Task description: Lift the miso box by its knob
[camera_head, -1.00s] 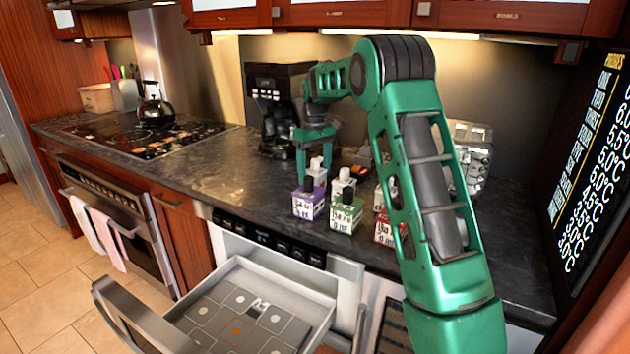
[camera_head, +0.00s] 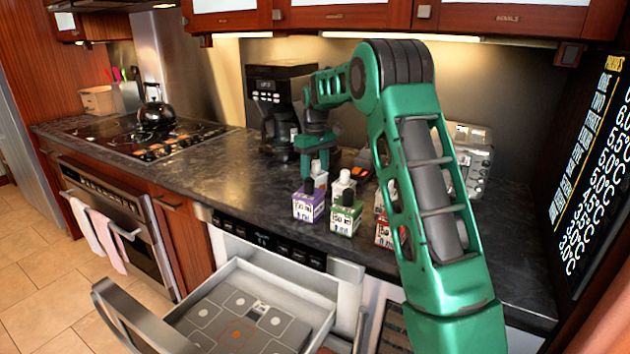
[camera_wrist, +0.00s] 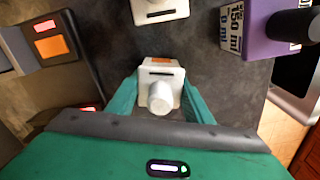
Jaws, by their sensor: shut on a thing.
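A small white box (camera_wrist: 160,72) with a round white knob (camera_wrist: 160,98) sits between my fingers in the wrist view; it has an orange label and a dark slot on top. I cannot read the name miso on any box. My gripper (camera_wrist: 160,96) is shut on this white box at its knob, with one green finger on each side. In the head view my gripper (camera_head: 314,172) reaches down just behind the purple box (camera_head: 308,206). The held white box (camera_head: 320,180) is mostly hidden there, and I cannot tell whether it is clear of the counter.
Close by stand a green box (camera_head: 346,218), a red box (camera_head: 383,232) and another white box (camera_head: 345,181). A device with an orange screen (camera_wrist: 50,47) is near. A coffee maker (camera_head: 272,105) stands behind. An open drawer (camera_head: 240,318) juts out below the counter.

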